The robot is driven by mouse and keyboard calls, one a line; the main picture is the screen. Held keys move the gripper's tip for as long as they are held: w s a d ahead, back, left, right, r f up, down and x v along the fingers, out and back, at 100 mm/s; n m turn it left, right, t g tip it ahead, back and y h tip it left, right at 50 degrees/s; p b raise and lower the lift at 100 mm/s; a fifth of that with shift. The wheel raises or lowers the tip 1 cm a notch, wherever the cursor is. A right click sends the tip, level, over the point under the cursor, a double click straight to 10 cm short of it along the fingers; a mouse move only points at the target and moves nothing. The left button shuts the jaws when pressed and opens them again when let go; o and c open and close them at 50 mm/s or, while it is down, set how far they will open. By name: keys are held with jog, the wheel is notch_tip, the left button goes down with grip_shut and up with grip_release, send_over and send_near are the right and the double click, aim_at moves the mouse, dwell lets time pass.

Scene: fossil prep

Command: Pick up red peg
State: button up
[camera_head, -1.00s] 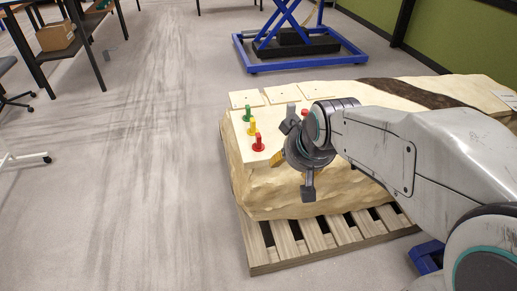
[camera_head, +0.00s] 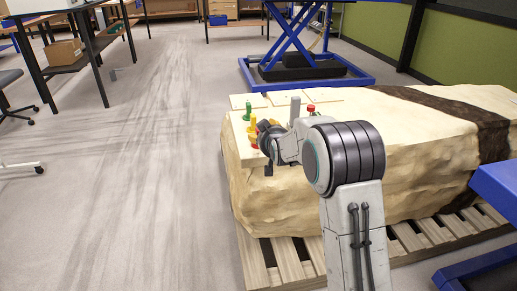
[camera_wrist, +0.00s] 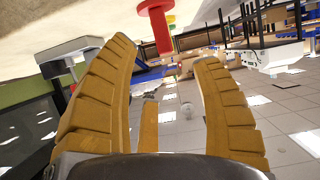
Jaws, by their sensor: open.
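The red peg (camera_wrist: 158,28) has a wide, flat head and a straight shaft. In the wrist view, which is turned upside down, it hangs from the pale block at the top, just past the fingertips and between their lines. In the head view it is mostly hidden by my gripper (camera_head: 266,150), which is beside the block's near left corner. The wrist view shows my gripper (camera_wrist: 166,52) with its two ribbed tan fingers spread wide and nothing between them. I cannot tell whether either finger touches the peg.
A yellow peg (camera_head: 253,122) and a green peg (camera_head: 248,112) stand behind on the pale block (camera_head: 400,150). Another small red thing (camera_head: 311,108) shows on top, right of them. A wooden pallet (camera_head: 290,265) lies below. The floor at left (camera_head: 150,190) is clear.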

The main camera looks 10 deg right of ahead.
jog(key=shift+w+f+b, duration=0.5)
jog(key=shift+w+f, duration=0.2)
jog(key=shift+w, duration=0.05)
jog(key=shift+w+f+b, duration=0.1)
jog(key=shift+w+b, duration=0.25)
jog(key=shift+w, duration=0.15)
jog(key=b, duration=0.1)
jog(key=w+f+b, duration=0.1)
jog(key=shift+w+f+b, duration=0.2)
jog(key=shift+w+b, duration=0.05)
jog(key=shift+b, duration=0.1)
jog(key=shift+w+f+b, duration=0.25)
jog(key=shift+w+b, duration=0.3)
jog(key=shift+b, duration=0.4)
jog(key=shift+b+x, duration=1.05)
jog(key=shift+b, duration=0.05)
jog(key=shift+w+r, duration=0.1)
jog(key=shift+r, duration=0.1)
jog(key=shift+c, duration=0.3)
grip_shut()
